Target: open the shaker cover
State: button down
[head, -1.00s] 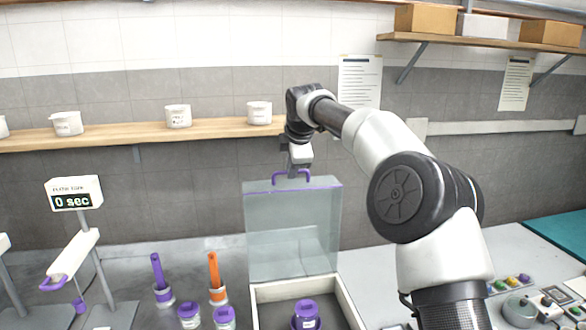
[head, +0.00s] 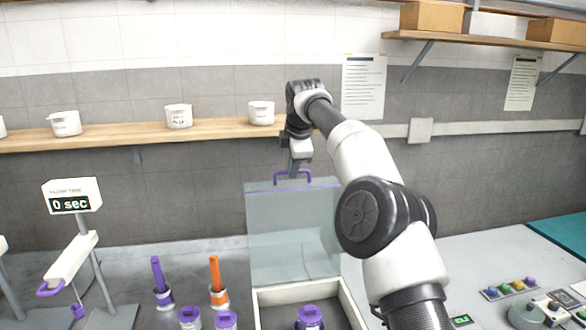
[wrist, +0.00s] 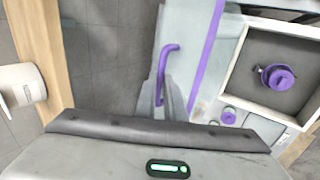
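The shaker cover (head: 292,235) is a clear panel with a purple handle (head: 279,177) on its top edge. It stands raised, nearly upright, at the back of the open white-rimmed shaker box (head: 352,310). My gripper (head: 298,167) points down at the handle. In the wrist view the handle (wrist: 163,65) reaches between my two fingers (wrist: 163,103), close to both; whether they press on it is not clear. The cover's purple edge (wrist: 208,50) shows to the right. A purple-lidded jar (head: 310,315) stands inside the box, also visible in the wrist view (wrist: 280,78).
Purple (head: 157,273) and orange (head: 216,272) brushes stand left of the box, with small purple-lidded jars (head: 190,316) in front. A wooden shelf (head: 105,139) with white cups runs behind. A button panel (head: 510,288) is at right.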

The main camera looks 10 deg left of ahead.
jog(key=c, duration=1.9)
grip_release()
jog(key=shift+r, duration=0.45)
jog(key=shift+o, duration=0.2)
jog(key=shift+f, duration=0.2)
jog(key=v, duration=1.7)
jog(key=shift+s+r, duration=0.15)
